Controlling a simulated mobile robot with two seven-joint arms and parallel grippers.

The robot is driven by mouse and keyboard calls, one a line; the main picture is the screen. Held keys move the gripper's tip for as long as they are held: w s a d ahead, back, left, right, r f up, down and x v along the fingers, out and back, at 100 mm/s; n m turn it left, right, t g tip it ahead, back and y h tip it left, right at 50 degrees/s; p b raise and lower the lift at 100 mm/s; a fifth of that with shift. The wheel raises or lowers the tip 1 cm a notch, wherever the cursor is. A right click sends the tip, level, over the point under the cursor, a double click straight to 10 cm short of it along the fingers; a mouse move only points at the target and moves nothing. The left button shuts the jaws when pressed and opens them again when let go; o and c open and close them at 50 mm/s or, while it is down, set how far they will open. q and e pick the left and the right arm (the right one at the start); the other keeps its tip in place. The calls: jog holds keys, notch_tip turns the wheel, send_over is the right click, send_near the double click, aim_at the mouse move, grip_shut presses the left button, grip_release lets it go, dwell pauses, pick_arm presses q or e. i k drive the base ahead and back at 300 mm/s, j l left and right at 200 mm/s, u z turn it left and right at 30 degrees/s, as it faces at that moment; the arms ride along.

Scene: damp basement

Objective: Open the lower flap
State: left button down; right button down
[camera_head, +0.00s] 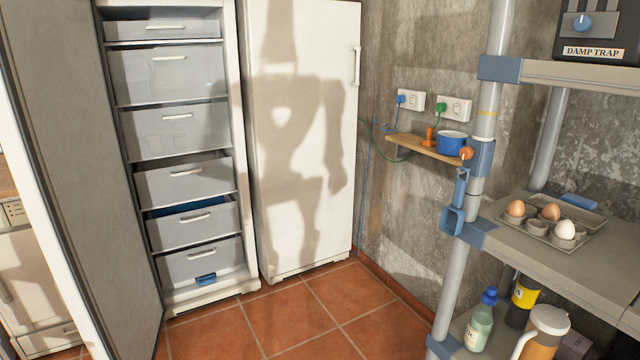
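An upright freezer (240,120) stands open at the left, its door (75,150) swung out to the left. Inside is a column of grey fronts with pale handles. The top one (165,27) is low and narrow. The lowest front (202,262) looks upright, with a pale handle and a small blue piece (205,279) at its bottom edge. Something blue shows in the gap above the front second from the bottom (193,226). I cannot tell which part is the lower flap. Neither gripper is in view.
A closed white cabinet (305,130) stands right of the freezer, with my shadow on it. A shelf rack (560,260) at the right holds eggs (565,229) and bottles (481,322). A small wall shelf (425,149) carries a blue pot (451,144). The tiled floor (300,310) is clear.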

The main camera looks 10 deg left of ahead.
aim_at(191, 115)
jog(key=i+u, duration=0.7)
jog(key=i+l+u, duration=0.1)
jog(key=u, duration=0.25)
jog(key=i, duration=0.1)
